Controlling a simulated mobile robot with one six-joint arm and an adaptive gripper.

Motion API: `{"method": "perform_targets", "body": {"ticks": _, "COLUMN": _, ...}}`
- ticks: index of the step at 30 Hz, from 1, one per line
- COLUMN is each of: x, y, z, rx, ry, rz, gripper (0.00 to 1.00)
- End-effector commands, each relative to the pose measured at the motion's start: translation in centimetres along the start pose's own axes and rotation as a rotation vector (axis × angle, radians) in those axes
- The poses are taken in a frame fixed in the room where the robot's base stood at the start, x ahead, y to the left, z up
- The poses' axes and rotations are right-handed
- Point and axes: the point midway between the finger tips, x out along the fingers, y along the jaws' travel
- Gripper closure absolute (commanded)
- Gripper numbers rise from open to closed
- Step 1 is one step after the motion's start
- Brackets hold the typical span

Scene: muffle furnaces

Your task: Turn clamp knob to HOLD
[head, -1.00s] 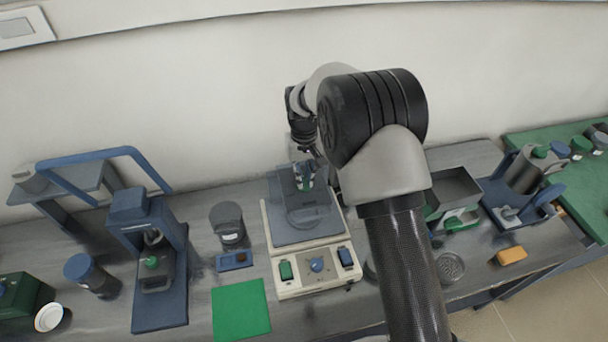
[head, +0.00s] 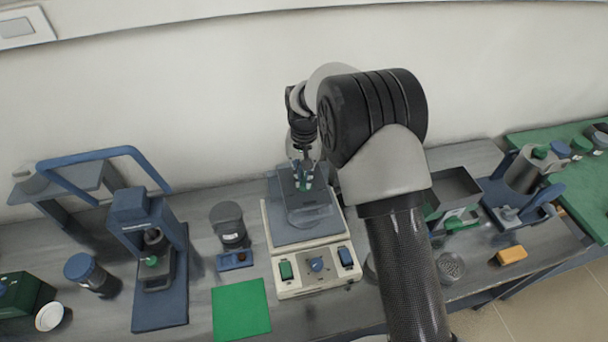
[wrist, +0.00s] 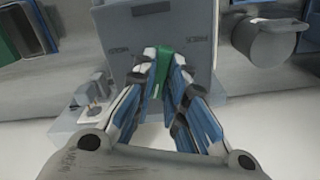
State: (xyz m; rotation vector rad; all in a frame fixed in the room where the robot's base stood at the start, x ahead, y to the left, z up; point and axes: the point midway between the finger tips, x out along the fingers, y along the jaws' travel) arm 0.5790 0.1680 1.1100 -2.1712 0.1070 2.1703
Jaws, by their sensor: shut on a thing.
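The green clamp knob (wrist: 163,62) shows in the wrist view between my fingertips, standing against a grey block (wrist: 150,25) with small lettering on both sides. The lettering is too blurred to read. My gripper (wrist: 163,75), with blue and white fingers, is shut on the knob. The fingers hide part of the knob, and I see no pointer on it. In the head view my gripper (head: 303,175) is at the back of the beige machine (head: 290,291), above its grey plate (head: 318,233).
A dark jar (head: 230,225) stands close on the left, with a green mat (head: 240,309) in front. A blue press (head: 155,225) stands further left. The wall is close behind.

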Motion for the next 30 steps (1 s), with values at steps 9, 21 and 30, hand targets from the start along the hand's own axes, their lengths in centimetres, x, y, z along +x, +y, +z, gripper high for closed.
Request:
{"method": "perform_targets", "body": {"ticks": 9, "x": 0.0, "y": 0.0, "z": 0.0, "rx": -0.001, "ry": 0.001, "rz": 0.0, "gripper": 0.8}}
{"method": "perform_targets", "body": {"ticks": 21, "x": 0.0, "y": 0.0, "z": 0.0, "rx": -0.001, "ry": 0.0, "rz": 0.0, "gripper": 0.68}}
{"method": "perform_targets", "body": {"ticks": 30, "x": -2.2, "y": 0.0, "z": -0.1, "rx": -0.001, "ry": 0.004, "rz": -0.002, "gripper": 0.68}}
